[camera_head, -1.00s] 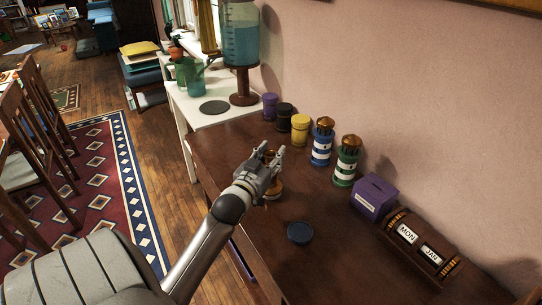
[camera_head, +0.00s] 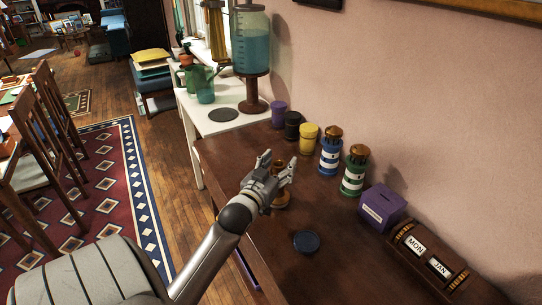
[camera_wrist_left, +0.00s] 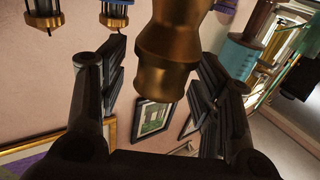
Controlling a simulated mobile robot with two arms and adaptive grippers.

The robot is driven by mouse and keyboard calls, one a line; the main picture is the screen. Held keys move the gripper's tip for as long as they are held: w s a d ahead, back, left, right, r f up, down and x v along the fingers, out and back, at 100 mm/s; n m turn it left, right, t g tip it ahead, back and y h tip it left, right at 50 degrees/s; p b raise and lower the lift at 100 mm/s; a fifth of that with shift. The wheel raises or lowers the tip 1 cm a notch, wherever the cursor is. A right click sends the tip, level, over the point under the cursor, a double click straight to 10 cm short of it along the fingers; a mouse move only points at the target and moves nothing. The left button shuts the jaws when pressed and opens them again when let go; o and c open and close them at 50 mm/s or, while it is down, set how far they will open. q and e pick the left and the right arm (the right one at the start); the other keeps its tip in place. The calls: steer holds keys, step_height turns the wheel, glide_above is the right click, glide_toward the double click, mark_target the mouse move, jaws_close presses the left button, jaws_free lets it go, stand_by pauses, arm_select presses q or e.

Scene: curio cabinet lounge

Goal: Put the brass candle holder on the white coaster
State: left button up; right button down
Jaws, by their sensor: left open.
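The brass candle holder (camera_head: 281,200) stands on the dark brown cabinet top, partly hidden behind my left gripper. My left gripper (camera_head: 279,164) is open, with its fingers at the holder's upper part. In the left wrist view the holder (camera_wrist_left: 165,70) shows large and brass-coloured between the two spread fingers (camera_wrist_left: 165,105), with gaps on both sides. I see no plainly white coaster. A dark grey round disc (camera_head: 223,114) lies on a white side table, and a dark blue round piece (camera_head: 306,241) lies on the cabinet top. My right gripper is out of view.
Along the wall stand purple, black and yellow jars (camera_head: 309,138), a blue-striped lighthouse (camera_head: 330,151), a green-striped one (camera_head: 353,170), a purple box (camera_head: 381,208) and a wooden calendar (camera_head: 428,256). A drink dispenser (camera_head: 252,55) stands on the white table (camera_head: 201,129).

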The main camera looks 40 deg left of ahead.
arm_select(q)
steer(key=b+v, duration=0.1)
steer(key=v, duration=1)
steer(key=shift+s+d, duration=0.15)
steer(key=shift+s, duration=0.25)
